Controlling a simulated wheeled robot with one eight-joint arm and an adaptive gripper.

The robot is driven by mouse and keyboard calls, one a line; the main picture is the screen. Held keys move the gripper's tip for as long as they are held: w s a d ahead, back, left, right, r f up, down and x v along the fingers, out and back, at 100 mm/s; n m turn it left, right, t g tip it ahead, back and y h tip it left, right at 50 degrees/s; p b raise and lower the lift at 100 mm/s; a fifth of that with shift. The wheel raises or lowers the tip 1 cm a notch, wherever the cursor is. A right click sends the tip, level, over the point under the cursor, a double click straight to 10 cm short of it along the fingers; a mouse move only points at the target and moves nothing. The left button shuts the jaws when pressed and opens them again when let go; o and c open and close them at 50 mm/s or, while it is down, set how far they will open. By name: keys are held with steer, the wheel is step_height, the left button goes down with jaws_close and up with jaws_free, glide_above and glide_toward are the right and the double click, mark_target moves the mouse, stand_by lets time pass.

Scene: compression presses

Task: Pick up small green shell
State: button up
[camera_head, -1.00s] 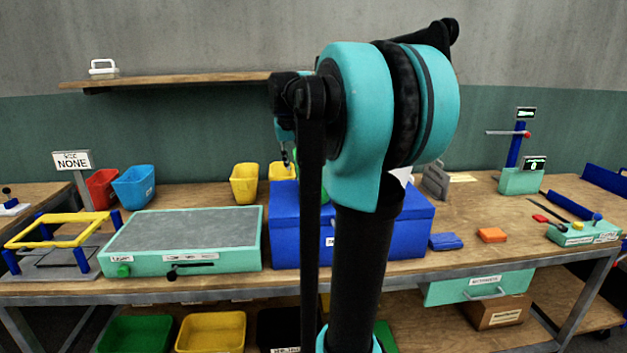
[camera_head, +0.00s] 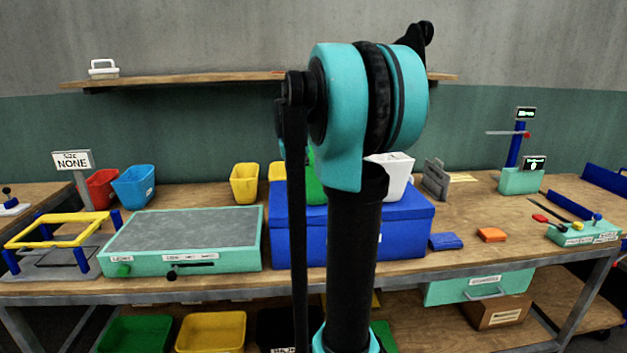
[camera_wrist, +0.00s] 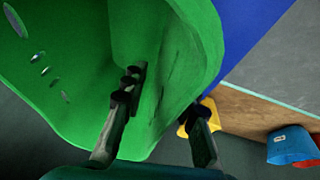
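A green bin (camera_wrist: 175,50) fills much of the wrist view, very close, and shows partly behind my arm in the head view (camera_head: 315,190). In the head view the gripper is hidden behind my arm.
A white bin (camera_head: 397,172) stands just right of my arm on a large blue box (camera_head: 400,225). A yellow bin (camera_head: 244,183) stands left of it.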

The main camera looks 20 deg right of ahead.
steer(key=shift+f, duration=0.25)
stand_by(0.4)
steer(key=shift+c, duration=0.3)
jaws_close()
